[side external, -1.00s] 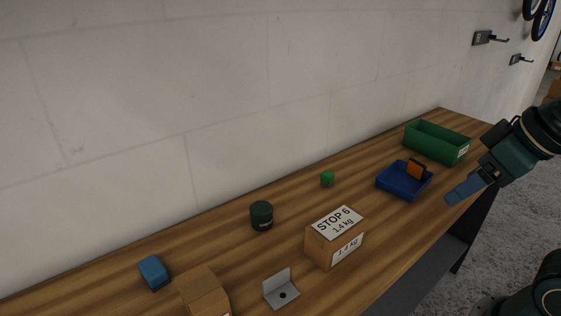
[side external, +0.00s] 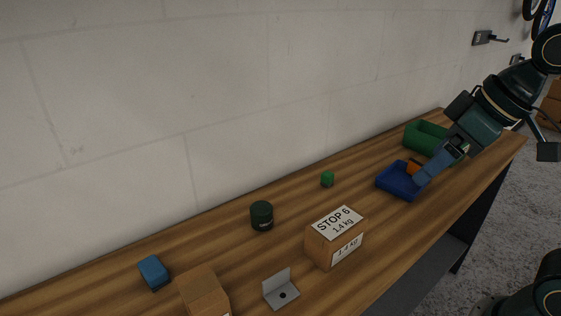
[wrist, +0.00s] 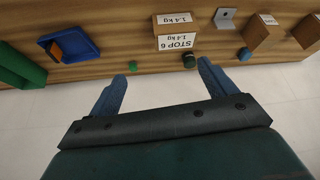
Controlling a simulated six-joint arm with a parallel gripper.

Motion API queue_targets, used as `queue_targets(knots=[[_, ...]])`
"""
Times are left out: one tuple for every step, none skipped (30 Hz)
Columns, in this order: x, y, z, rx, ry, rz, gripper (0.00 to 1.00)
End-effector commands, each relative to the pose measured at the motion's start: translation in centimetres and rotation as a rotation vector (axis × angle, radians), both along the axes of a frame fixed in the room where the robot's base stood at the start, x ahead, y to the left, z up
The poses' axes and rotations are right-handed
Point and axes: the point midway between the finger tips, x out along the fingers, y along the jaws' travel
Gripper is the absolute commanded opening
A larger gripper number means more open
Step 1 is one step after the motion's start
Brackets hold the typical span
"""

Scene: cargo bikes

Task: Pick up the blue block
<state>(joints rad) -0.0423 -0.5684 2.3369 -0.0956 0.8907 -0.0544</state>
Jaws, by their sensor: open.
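The blue block (side external: 153,272) lies on the wooden bench at the left in the side external view, beside a brown box. In the wrist view the small blue block (wrist: 244,54) is right of my right finger, near the bench edge. My gripper (wrist: 162,72) is open and empty, its two blue fingers spread wide. In the side external view my gripper (side external: 421,178) is at the right end of the bench, over or in front of the blue tray, far from the block. The exact height of its fingertips is unclear.
A brown box (side external: 203,293), a metal bracket (side external: 281,292), a labelled STOP 6 box (side external: 334,240), a dark green can (side external: 261,216) and a green block (side external: 327,179) stand between. The blue tray (side external: 396,185) holds an orange block (side external: 413,167); a green bin (side external: 421,137) is behind. A wall backs the bench.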

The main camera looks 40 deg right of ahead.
Motion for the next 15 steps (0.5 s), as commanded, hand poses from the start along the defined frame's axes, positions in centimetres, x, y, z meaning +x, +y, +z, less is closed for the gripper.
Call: queue_targets(knots=[[1.3, 0.7, 0.5, -0.001, 0.005, 0.038, 0.83], [1.9, 1.1, 0.8, -0.002, 0.005, 0.062, 0.83], [2.8, 1.6, 1.1, -0.003, 0.005, 0.092, 0.83], [3.5, 2.0, 1.3, -0.003, 0.007, 0.114, 0.83], [4.2, 2.4, 1.5, -0.003, 0.007, 0.138, 0.83], [5.1, 3.0, 1.8, -0.004, 0.006, 0.169, 0.83], [5.7, 3.4, 2.0, -0.004, 0.007, 0.192, 0.83], [6.4, 3.9, 2.1, -0.004, 0.008, 0.213, 0.83], [7.3, 4.5, 2.3, -0.005, 0.008, 0.245, 0.83], [7.9, 4.9, 2.4, -0.004, 0.007, 0.268, 0.83], [8.6, 5.4, 2.5, -0.005, 0.007, 0.291, 0.83], [9.5, 6.0, 2.6, -0.004, 0.008, 0.321, 0.83], [10.1, 6.5, 2.7, -0.004, 0.008, 0.342, 0.83], [10.8, 7.0, 2.7, -0.004, 0.008, 0.366, 0.83], [11.6, 7.6, 2.8, -0.004, 0.008, 0.396, 0.83]])
